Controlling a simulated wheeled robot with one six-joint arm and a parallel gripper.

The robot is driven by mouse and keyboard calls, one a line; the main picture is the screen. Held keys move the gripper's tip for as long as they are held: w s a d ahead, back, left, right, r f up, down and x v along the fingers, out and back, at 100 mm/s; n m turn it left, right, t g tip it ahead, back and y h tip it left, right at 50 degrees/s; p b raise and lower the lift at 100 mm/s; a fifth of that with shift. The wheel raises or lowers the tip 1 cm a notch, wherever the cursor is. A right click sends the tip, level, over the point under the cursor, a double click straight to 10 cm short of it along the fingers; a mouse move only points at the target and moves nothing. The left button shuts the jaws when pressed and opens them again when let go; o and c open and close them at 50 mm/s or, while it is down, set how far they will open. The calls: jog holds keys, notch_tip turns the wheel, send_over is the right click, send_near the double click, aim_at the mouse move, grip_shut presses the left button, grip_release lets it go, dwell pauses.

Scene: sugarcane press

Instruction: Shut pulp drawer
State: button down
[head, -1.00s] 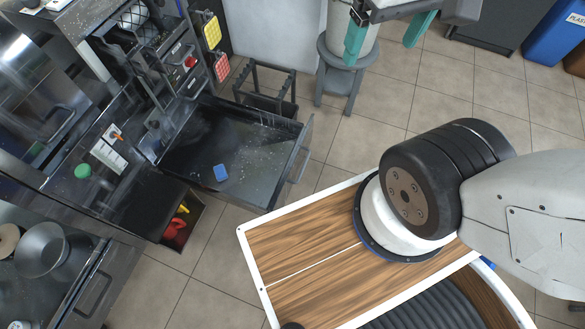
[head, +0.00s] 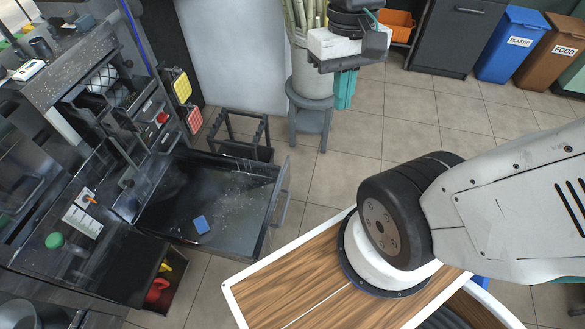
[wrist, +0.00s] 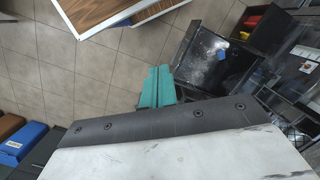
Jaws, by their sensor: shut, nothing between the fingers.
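The pulp drawer (head: 170,215) is a wide, dark metal drawer pulled out of the press at the left of the head view. A bar handle (head: 281,194) runs along its front, and a small blue block lies inside. The drawer also shows in the wrist view (wrist: 222,73), right of my fingers. My gripper (head: 345,103) has teal fingers, which are together and empty. In the head view it hangs above and right of the drawer, apart from it. The teal fingers also show at the middle of the wrist view (wrist: 153,84).
A grey stool (head: 311,110) with a container of canes stands behind my gripper. A low black rack (head: 240,140) stands behind the drawer. A smaller open bin with red and yellow items (head: 158,288) sits below left. Tiled floor lies clear right of the drawer.

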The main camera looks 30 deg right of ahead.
jog(key=w+d+f+m+y, duration=0.3)
jog(key=w+f+m+y, duration=0.3)
jog(key=f, duration=0.5)
jog(key=w+d+f+m+y, duration=0.25)
jog(key=w+f+m, duration=0.25)
jog(key=w+f, duration=0.45)
jog(key=w+d+f+m+t, duration=0.15)
jog(key=f+m, duration=0.25)
jog(key=f, duration=0.5)
jog(key=d+f+m+t, duration=0.3)
jog(key=f+m, duration=0.1)
jog(key=f, duration=0.5)
jog(key=d+f+m+t, duration=0.2)
jog(key=d+f+m, duration=0.15)
jog(key=f, duration=0.55)
jog(key=m+t+h, duration=0.1)
jog(key=m+h, duration=0.2)
send_near(288, 163)
notch_tip(288, 163, down, 5)
jog(key=w+a, duration=0.1)
jog(key=w, duration=0.1)
jog(key=shift+w+a+f+n, duration=0.25)
jog(key=shift+a, duration=0.1)
jog(key=shift+w+a, duration=0.25)
jog(key=shift+w, duration=0.05)
